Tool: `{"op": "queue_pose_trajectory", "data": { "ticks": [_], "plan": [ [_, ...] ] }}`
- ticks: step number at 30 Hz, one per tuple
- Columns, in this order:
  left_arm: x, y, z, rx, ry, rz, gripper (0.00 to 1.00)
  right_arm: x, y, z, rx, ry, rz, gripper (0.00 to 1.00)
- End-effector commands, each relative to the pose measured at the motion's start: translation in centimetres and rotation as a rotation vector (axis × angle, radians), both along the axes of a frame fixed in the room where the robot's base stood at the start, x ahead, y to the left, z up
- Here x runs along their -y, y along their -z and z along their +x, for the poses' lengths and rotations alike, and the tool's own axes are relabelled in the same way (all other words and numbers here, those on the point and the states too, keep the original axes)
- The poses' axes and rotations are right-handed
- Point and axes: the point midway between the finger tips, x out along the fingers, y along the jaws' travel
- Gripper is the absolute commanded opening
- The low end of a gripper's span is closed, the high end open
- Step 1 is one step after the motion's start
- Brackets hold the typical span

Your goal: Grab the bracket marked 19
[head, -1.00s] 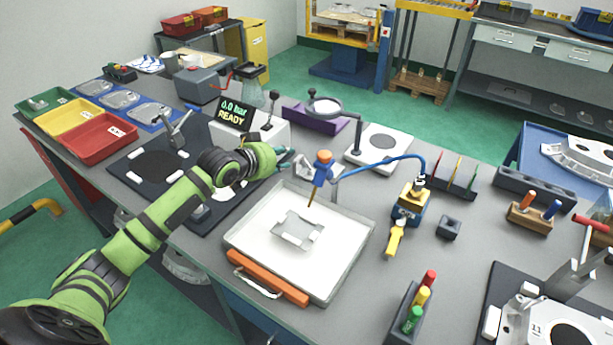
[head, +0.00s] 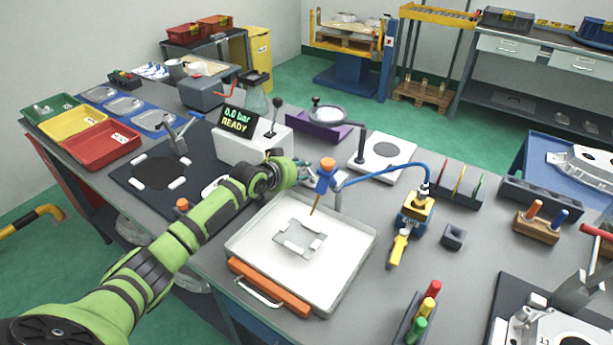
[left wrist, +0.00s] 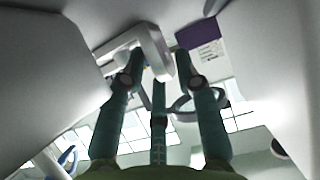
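My left gripper (head: 303,172) reaches in above the back edge of the white tray, beside an upright blue-and-orange tool (head: 326,177). In the left wrist view its dark green fingers (left wrist: 160,68) are spread and look open. A pale grey cast piece (left wrist: 154,52) shows at the fingertips, partly between them; I cannot tell whether they touch it. No number can be read on it, and in the head view the gripper largely covers it. Another flat grey casting (head: 300,239) lies in the white tray (head: 345,272). My right gripper is not in view.
A grey box with a display reading READY (head: 236,120) stands behind the arm. Red (head: 100,146) and yellow bins stand at the left.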

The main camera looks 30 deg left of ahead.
Motion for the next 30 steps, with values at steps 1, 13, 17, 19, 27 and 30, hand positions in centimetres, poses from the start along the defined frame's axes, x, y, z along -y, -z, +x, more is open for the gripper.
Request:
{"op": "queue_pose_trajectory", "data": {
  "ticks": [1, 13, 17, 19, 27, 30],
  "plan": [
    [0.0, 0.0, 0.0, 0.001, 0.000, 0.000, 0.32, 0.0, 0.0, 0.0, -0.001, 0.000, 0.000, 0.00],
    [0.0, -0.1, 0.0, 0.001, 0.000, -0.001, 0.00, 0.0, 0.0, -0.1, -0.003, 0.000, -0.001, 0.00],
    [0.0, -0.1, 0.0, 0.001, 0.000, -0.001, 0.00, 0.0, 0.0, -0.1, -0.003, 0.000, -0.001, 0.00],
    [0.0, -0.3, 0.0, 0.002, 0.000, -0.001, 0.00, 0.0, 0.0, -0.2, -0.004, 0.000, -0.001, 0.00],
    [0.0, -4.7, 0.1, 0.008, 0.000, 0.000, 0.00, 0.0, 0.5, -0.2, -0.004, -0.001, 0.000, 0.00],
    [-0.1, -6.7, 0.1, 0.007, 0.000, 0.000, 0.00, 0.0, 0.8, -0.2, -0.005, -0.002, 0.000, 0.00]
  ]
}}
